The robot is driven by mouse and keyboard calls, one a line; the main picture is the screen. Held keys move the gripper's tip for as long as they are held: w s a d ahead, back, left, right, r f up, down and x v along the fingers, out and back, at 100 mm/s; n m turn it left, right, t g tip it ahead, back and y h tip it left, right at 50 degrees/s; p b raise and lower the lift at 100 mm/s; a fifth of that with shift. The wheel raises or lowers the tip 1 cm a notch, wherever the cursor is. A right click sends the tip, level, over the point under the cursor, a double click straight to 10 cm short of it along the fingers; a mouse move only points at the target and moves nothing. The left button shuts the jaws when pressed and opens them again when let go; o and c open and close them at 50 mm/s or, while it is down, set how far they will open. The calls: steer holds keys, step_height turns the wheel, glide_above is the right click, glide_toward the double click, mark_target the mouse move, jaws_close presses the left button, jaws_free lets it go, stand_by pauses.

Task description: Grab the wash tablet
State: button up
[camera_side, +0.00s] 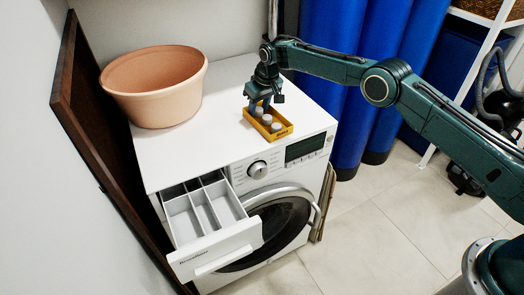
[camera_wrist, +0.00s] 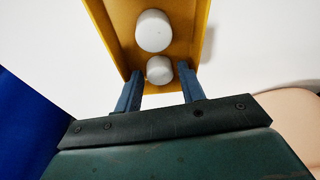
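Small pale grey-white tablets stand in a yellow tray (camera_side: 286,132) on top of the washing machine. In the side view I see a far tablet (camera_side: 258,111), a middle tablet (camera_side: 266,119) and a near tablet (camera_side: 276,127). My gripper (camera_side: 259,104) points down at the far end of the tray. In the wrist view my gripper (camera_wrist: 160,71) is open, with one finger on each side of the closer tablet (camera_wrist: 159,70). A narrow gap shows at both sides of it. Another tablet (camera_wrist: 153,31) stands just beyond. How low the fingertips reach is hard to tell.
A terracotta basin (camera_side: 155,90) stands on the left of the white machine top (camera_side: 220,115). The detergent drawer (camera_side: 212,212) is pulled out at the front, with empty compartments. Blue cylinders (camera_side: 330,60) stand behind the machine. The top between basin and tray is clear.

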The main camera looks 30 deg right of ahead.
mark_target(259, 112)
steer(key=c, duration=0.7)
steer(key=shift+c, duration=0.2)
steer(key=shift+r, duration=0.15)
step_height(259, 112, up, 10)
stand_by(0.4)
stand_by(0.4)
